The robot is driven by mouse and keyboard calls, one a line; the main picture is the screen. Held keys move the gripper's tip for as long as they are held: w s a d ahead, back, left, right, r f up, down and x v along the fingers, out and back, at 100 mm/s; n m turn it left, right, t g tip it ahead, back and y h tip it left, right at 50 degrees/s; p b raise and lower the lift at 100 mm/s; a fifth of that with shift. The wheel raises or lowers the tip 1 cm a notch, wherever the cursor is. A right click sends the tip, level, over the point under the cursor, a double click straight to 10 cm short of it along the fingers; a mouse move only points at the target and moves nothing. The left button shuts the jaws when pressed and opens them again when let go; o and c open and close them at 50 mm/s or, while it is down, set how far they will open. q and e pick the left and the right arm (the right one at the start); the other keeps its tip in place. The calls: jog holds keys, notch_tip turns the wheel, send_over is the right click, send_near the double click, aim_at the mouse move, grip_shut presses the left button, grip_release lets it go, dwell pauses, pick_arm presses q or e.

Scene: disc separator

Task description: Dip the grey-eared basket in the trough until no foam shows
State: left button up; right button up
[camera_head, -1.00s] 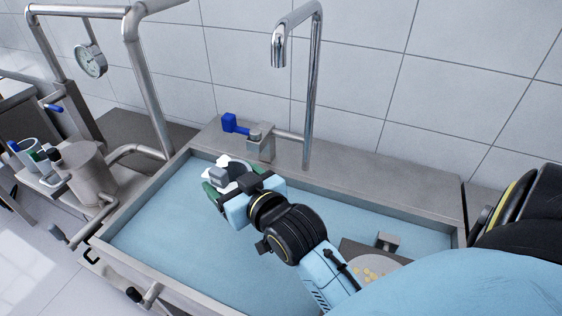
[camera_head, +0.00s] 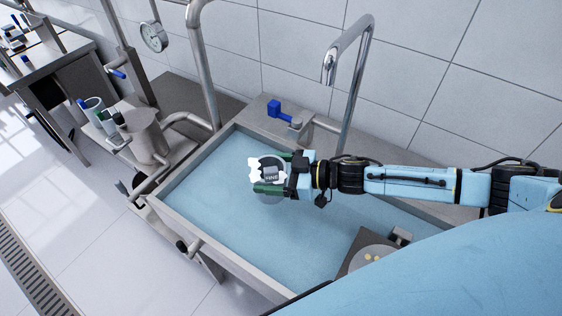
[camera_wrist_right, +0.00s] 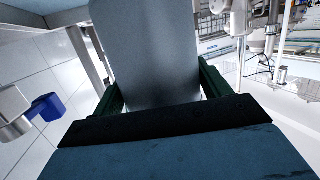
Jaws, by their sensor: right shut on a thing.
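The basket (camera_head: 265,161) is a small round vessel with a grey block marked "FINE" (camera_head: 271,174). White foam (camera_head: 254,172) shows at its left side. It is over the blue-floored trough (camera_head: 171,219), toward the upper left; I cannot tell how deep it sits. My right gripper (camera_head: 275,173), with green fingers, is shut on the basket from the right. In the right wrist view the green fingers flank a broad grey piece (camera_wrist_right: 146,55), and the rest of the basket is hidden. My left gripper is not in view.
A chrome spout (camera_head: 350,80) and a blue-handled valve (camera_head: 274,109) stand at the trough's back edge. A plate with a round disc (camera_head: 362,256) lies at the lower right. A steel pot (camera_head: 145,137) stands outside, left. The trough's middle is open.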

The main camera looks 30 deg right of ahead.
jog(key=shift+s+d+f, duration=0.1)
jog(key=shift+d, duration=0.5)
jog(key=shift+s+d+f, duration=0.1)
jog(key=shift+d, duration=0.45)
jog(key=shift+d+f, duration=0.1)
jog(key=shift+d, duration=0.05)
notch_tip(320, 180, down, 14)
jog(key=b, duration=1.4)
jog(key=shift+r, duration=0.3)
notch_tip(320, 180, up, 14)
jog(key=p, duration=1.4)
jog(key=shift+f, duration=0.15)
